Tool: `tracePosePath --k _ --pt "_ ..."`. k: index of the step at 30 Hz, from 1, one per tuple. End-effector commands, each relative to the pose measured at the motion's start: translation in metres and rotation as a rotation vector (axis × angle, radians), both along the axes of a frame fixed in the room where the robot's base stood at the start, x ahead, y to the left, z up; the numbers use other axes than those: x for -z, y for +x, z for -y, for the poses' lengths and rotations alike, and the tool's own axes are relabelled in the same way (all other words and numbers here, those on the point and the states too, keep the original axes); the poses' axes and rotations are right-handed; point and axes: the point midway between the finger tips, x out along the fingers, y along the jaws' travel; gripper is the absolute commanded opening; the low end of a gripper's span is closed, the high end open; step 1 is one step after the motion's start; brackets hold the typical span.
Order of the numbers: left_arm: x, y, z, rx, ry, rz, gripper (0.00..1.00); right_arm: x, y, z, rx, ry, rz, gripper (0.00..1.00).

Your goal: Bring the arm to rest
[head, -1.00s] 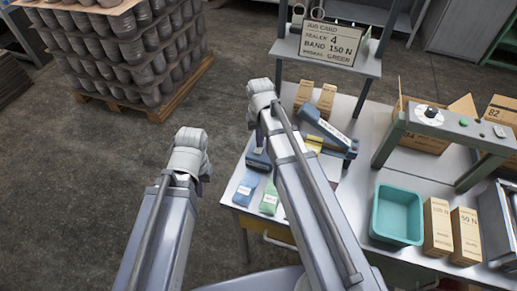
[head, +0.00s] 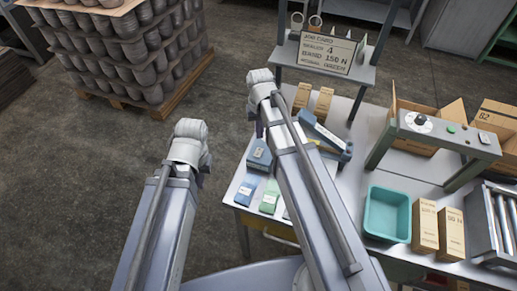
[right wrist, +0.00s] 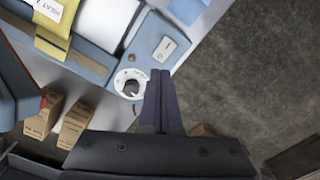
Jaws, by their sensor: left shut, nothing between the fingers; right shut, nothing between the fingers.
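My right gripper (right wrist: 160,78) shows in the right wrist view. Its dark fingers are together, with nothing between them. Behind the fingertips is a blue device (right wrist: 101,68) with a white dial; I cannot tell whether they touch it. In the head view both of my arms reach up the picture from below, with pale rounded joints at their upper ends. The left arm's joint is over the floor; the right arm's is at the table's left edge. The fingers of both grippers are hidden in the head view. My left gripper does not show.
The worktable (head: 346,222) holds a teal bin (head: 387,214), several cartons (head: 425,227), blue and green packets (head: 270,197), and a grey frame (head: 448,140) with a dial. A job-card sign (head: 328,52) stands behind. A pallet stack (head: 130,50) is at the upper left. Floor between is clear.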

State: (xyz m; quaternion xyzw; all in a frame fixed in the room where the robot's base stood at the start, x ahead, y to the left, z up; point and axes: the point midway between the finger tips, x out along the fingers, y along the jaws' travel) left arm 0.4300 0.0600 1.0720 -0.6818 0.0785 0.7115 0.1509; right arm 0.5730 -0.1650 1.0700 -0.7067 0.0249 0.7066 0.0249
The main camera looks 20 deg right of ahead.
Motion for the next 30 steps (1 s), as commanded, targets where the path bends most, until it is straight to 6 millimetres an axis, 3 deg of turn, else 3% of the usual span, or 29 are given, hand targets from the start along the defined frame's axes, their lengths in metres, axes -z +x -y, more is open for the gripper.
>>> tracePosePath --k 8,15,21,30 --pt "0.007 0.000 0.000 0.000 0.000 0.000 0.00 0.007 -0.008 -0.007 -0.019 -0.004 -0.002 0.00" --pt "0.050 0.000 0.000 0.003 0.001 0.000 0.00 0.050 -0.088 -0.071 -0.234 -0.055 -0.029 0.00" --pt "0.070 0.000 0.000 0.005 0.001 0.000 0.00 0.069 -0.136 -0.100 -0.373 -0.094 -0.043 0.00" --pt "0.071 0.000 0.000 0.006 0.001 0.000 0.00 0.069 -0.144 -0.105 -0.404 -0.104 -0.046 0.00"
